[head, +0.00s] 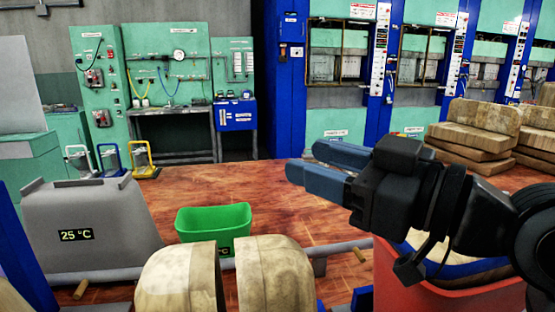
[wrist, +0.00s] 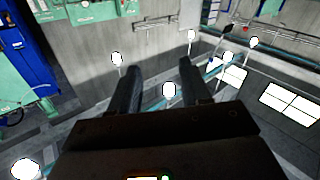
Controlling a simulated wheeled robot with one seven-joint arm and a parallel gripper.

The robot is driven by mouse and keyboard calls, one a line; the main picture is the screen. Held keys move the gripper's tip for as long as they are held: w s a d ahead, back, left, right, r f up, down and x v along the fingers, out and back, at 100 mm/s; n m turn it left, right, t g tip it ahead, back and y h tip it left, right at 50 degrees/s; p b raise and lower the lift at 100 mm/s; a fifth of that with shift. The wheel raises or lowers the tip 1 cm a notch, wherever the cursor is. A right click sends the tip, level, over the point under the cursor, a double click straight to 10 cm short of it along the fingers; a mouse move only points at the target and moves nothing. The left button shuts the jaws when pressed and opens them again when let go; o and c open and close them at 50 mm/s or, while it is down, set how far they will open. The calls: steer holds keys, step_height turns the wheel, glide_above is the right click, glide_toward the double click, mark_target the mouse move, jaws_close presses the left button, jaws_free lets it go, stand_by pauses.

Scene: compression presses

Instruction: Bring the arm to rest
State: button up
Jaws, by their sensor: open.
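My gripper (head: 322,168) is raised at the right of the head view, with its blue fingers pointing left. The fingers are apart and nothing is between them. In the wrist view the gripper (wrist: 157,80) shows two dark fingers spread apart, with the grey wall and several bright lamps beyond them. My black forearm reaches in from the right edge of the head view. The gripper is in the air and touches nothing that I can see.
A green bin (head: 214,226) and a grey box (head: 92,222) reading 25 °C stand on the left. Two tan curved pieces (head: 180,280) are at the front. A red container (head: 455,298) lies below my arm. Blue presses (head: 380,75) and stacked tan blocks (head: 472,128) stand behind.

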steer(key=s+d+f+m+t+h, duration=0.35)
steer(key=s+f+m+h, duration=0.35)
steer(key=f, duration=0.4)
steer(key=s+d+f+m+t+h, duration=0.2)
steer(key=s+d+f+m+h, duration=0.3)
steer(key=f+m, duration=0.45)
steer(key=s+d+f+n, duration=0.1)
steer(key=s+d+f, duration=0.1)
steer(key=s, duration=0.6)
steer(key=s+d+f+n+g+h, duration=0.1)
steer(key=s+d+f+n, duration=0.1)
steer(key=s, duration=0.6)
steer(key=s+d+f+n+g+h, duration=0.1)
steer(key=s+d+f, duration=0.2)
steer(key=s, duration=0.4)
steer(key=shift+s+d+f, duration=0.2)
steer(key=shift+s+d, duration=0.2)
steer(key=shift+d, duration=0.05)
